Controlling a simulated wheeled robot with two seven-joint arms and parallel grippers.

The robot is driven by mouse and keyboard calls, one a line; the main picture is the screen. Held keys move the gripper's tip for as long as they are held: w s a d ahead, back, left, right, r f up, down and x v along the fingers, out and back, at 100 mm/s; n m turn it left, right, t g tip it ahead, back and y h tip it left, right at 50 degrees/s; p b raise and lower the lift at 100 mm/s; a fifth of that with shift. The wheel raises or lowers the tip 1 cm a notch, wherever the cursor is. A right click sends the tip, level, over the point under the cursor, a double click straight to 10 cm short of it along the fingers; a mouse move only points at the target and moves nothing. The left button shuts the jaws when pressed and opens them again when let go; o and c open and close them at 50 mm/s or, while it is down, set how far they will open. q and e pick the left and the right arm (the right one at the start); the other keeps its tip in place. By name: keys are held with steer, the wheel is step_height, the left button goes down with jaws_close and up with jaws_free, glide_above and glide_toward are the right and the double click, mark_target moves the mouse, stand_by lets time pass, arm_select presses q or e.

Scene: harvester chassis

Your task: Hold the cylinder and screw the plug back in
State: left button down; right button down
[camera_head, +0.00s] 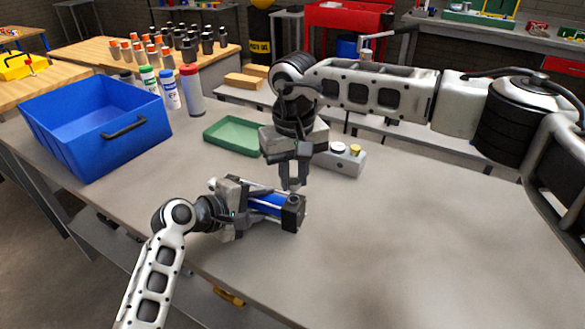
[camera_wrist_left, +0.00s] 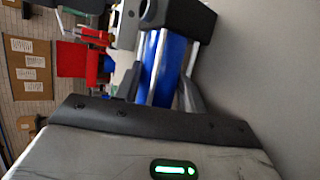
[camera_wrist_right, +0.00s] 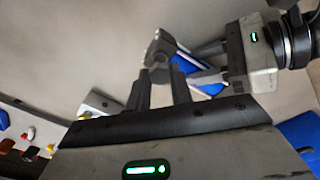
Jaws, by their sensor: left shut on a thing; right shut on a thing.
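The cylinder (camera_head: 267,203) has a blue barrel, silver rods and dark end blocks, and lies on its side just above or on the grey table; I cannot tell which. My left gripper (camera_head: 254,208) is shut on its barrel, which also shows in the left wrist view (camera_wrist_left: 163,68). My right gripper (camera_head: 293,186) points down at the cylinder's right end block (camera_head: 293,212), its fingertips at the block's top. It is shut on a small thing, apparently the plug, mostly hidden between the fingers. The end block also shows beyond the fingertips in the right wrist view (camera_wrist_right: 158,48).
A green tray (camera_head: 232,138) lies behind my right gripper, beside a grey box with white and yellow knobs (camera_head: 346,160). A blue bin (camera_head: 95,125) and several bottles (camera_head: 168,90) stand at the left. The table's right side is clear.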

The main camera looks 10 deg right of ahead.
steer(key=shift+f, duration=0.1)
stand_by(0.3)
steer(key=shift+f, duration=0.75)
steer(key=shift+f, duration=0.6)
